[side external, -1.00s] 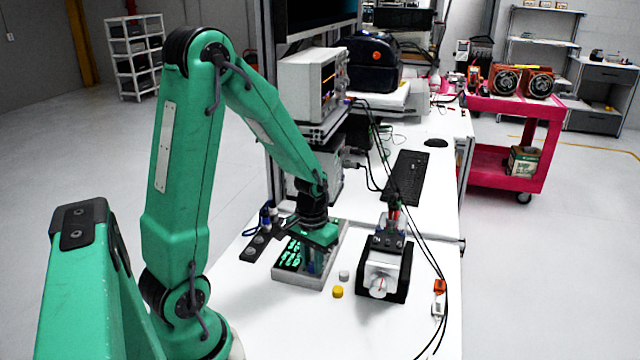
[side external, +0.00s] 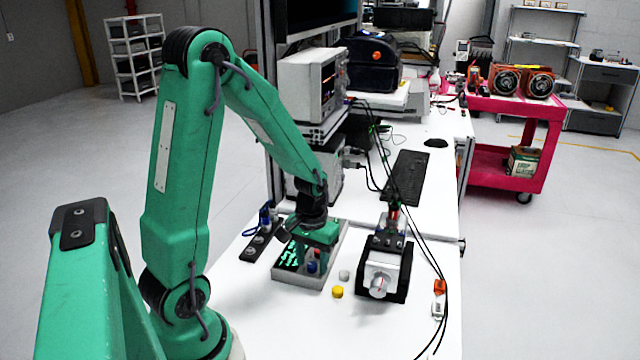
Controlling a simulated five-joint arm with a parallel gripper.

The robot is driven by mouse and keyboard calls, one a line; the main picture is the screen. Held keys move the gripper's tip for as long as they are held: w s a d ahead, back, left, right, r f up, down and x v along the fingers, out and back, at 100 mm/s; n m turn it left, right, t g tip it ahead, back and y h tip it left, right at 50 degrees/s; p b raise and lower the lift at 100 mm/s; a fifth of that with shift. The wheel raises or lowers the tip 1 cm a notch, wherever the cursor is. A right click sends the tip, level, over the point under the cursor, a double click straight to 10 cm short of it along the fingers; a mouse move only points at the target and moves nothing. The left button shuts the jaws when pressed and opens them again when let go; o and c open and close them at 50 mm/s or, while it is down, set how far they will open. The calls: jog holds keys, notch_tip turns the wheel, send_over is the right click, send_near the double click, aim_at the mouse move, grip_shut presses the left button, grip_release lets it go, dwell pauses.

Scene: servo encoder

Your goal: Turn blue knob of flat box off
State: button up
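The flat box (side external: 283,279) is a grey tray-like box on the white table, with a glowing green pattern (side external: 289,257) on its top. A blue knob (side external: 312,267) stands on its right part, with a small red piece just above it in the picture. My gripper (side external: 316,245) hangs over the box, right above and around the blue knob. The gripper's body hides part of the box top. I cannot tell whether the fingers touch the knob or how far apart they are. The knob's pointer is too small to read.
A black-and-white device with a round dial (side external: 379,284) stands right of the box. A white cap (side external: 344,275) and a yellow cap (side external: 337,292) lie between them. A black bracket (side external: 256,248) lies left of the box. Black cables (side external: 433,278) cross the table's right side.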

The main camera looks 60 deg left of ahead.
aim_at(313, 266)
jog(key=shift+r, duration=0.1)
jog(key=shift+r, duration=3.8)
jog(key=shift+d+r, duration=0.1)
jog(key=s+d+r+m+t, duration=0.5)
jog(key=s+d+r+m, duration=0.1)
jog(key=d+r, duration=0.5)
jog(key=shift+s+d+r+m+t, duration=0.3)
jog(key=shift+s+r+m, duration=0.1)
jog(key=shift+r, duration=0.25)
jog(key=shift+c, duration=0.2)
